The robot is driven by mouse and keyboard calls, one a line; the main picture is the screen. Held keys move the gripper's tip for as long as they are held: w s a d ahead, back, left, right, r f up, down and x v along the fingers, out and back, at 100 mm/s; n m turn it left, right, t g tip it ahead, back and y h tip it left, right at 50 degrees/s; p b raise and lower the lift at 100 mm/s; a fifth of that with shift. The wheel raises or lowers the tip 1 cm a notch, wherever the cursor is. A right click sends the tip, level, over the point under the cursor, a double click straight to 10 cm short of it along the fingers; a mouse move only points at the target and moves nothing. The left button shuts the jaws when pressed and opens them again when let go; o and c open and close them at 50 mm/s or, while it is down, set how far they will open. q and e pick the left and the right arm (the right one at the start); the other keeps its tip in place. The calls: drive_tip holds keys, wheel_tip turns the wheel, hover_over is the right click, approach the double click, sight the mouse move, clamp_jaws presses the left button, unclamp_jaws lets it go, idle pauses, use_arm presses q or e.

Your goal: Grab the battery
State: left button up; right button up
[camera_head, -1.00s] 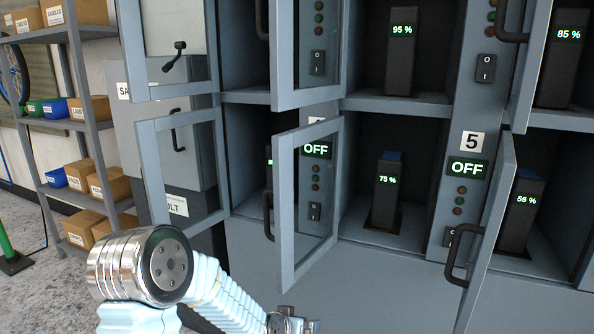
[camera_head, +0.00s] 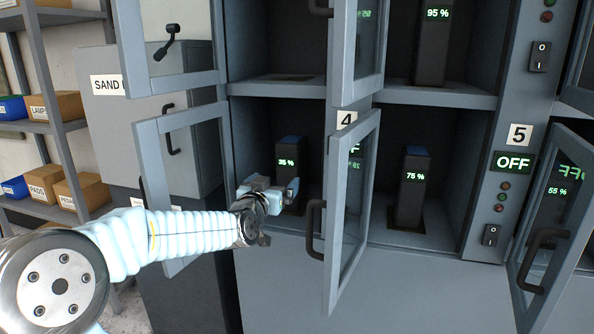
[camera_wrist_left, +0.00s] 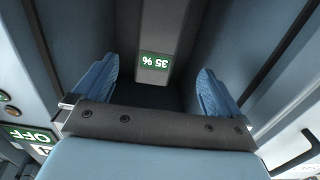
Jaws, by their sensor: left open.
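A dark upright battery with a 35 % display (camera_head: 290,169) stands in an open lower compartment in the head view. It also shows in the left wrist view (camera_wrist_left: 153,55), ahead and between my fingers. My left gripper (camera_head: 291,187) is open at the front of that compartment, and its fingertips (camera_wrist_left: 155,85) are spread apart with nothing between them. The battery's base is hidden in shadow. Another battery reading 75 % (camera_head: 412,187) stands in the compartment to the right. My right gripper is not in view.
An open glass door (camera_head: 352,215) with a handle juts out just right of my left gripper. Another open door (camera_head: 182,185) stands behind my left arm. Batteries reading 95 % (camera_head: 431,50) and 55 % (camera_head: 556,210) are further right. A shelf with boxes (camera_head: 45,183) is at far left.

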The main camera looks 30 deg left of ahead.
sight(284, 167)
use_arm(q)
drive_tip(key=x, duration=0.5)
drive_tip(key=r+p+x, duration=0.1)
drive_tip(key=x, duration=0.2)
drive_tip(key=shift+w+a, duration=0.2)
drive_tip(key=x, duration=0.1)
drive_tip(key=p+x, duration=0.1)
drive_tip(key=x, duration=0.1)
drive_tip(key=p+x, duration=0.1)
drive_tip(key=x, duration=0.1)
drive_tip(key=shift+w+d+r, duration=0.1)
drive_tip(key=shift+d+r, duration=0.15)
drive_tip(key=shift+r, duration=0.05)
drive_tip(key=shift+w+f, duration=0.1)
drive_tip(key=shift+w, duration=0.1)
clamp_jaws()
drive_tip(key=shift+r, duration=0.3)
